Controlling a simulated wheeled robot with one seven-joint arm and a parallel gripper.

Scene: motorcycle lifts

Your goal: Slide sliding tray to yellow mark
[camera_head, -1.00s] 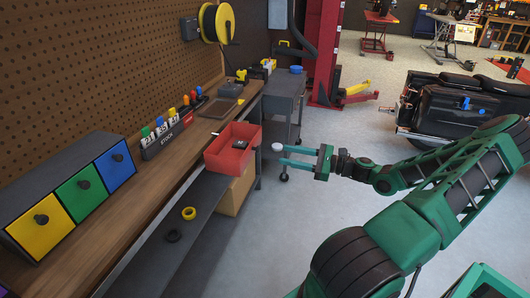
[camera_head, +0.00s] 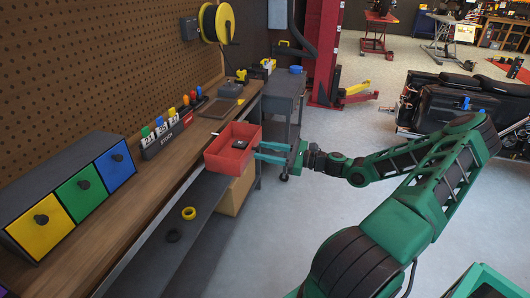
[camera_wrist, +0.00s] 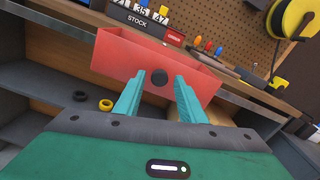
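The sliding tray (camera_head: 222,160) is an open red box at the front edge of the wooden workbench, with a small dark item inside. My gripper (camera_head: 257,152) is beside the tray's right side in the head view. I cannot make out a yellow mark by the tray.
A grey shelf below the bench holds a yellow ring (camera_head: 189,213) and a black ring (camera_head: 173,236). A cardboard box (camera_head: 236,190) stands beneath the tray. A grey cart (camera_head: 284,92) stands behind.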

